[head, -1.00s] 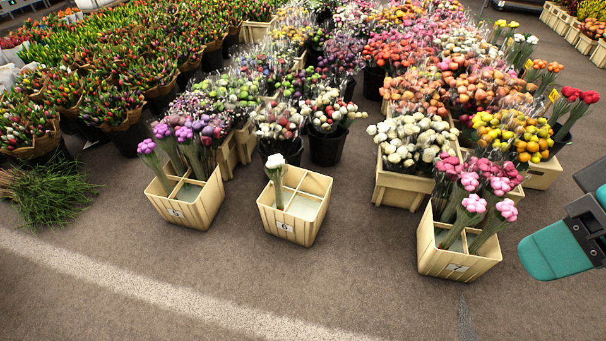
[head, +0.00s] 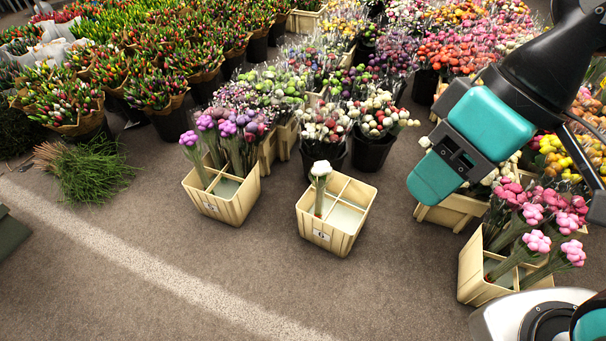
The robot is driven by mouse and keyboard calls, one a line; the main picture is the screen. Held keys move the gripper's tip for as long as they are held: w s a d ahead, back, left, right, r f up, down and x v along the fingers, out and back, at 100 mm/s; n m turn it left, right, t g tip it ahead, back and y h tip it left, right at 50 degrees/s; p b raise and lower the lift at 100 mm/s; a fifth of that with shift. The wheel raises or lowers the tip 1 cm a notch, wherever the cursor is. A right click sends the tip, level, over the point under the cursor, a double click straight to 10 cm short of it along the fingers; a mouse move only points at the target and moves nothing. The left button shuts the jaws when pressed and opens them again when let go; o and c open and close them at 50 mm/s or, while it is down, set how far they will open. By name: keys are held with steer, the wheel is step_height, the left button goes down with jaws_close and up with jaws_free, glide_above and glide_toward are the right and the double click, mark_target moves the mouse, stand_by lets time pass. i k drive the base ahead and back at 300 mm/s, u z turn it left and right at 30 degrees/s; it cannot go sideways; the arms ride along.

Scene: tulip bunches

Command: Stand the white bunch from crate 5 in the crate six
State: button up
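Crate 6 (head: 335,239) stands on the floor in the middle of the head view. One white bunch (head: 320,170) stands nearly upright in a left-hand compartment of it; the compartments to its right look empty. Crate 5 (head: 238,209) is to its left and holds several purple bunches (head: 228,131), with an open front compartment. No white bunch shows in crate 5. My gripper (head: 431,178) hangs at the right of crate 6, apart from it, with teal parts showing. Nothing is clearly held. The gap between its fingers is hidden.
A third crate (head: 472,275) with pink bunches (head: 536,241) stands at the right. Black buckets (head: 372,152) of flowers crowd behind the crates. Loose green stems (head: 92,168) lie at the left. The floor in front of crates 5 and 6 is clear.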

mark_target(335, 214)
steer(key=u, duration=0.3)
steer(key=i, duration=1)
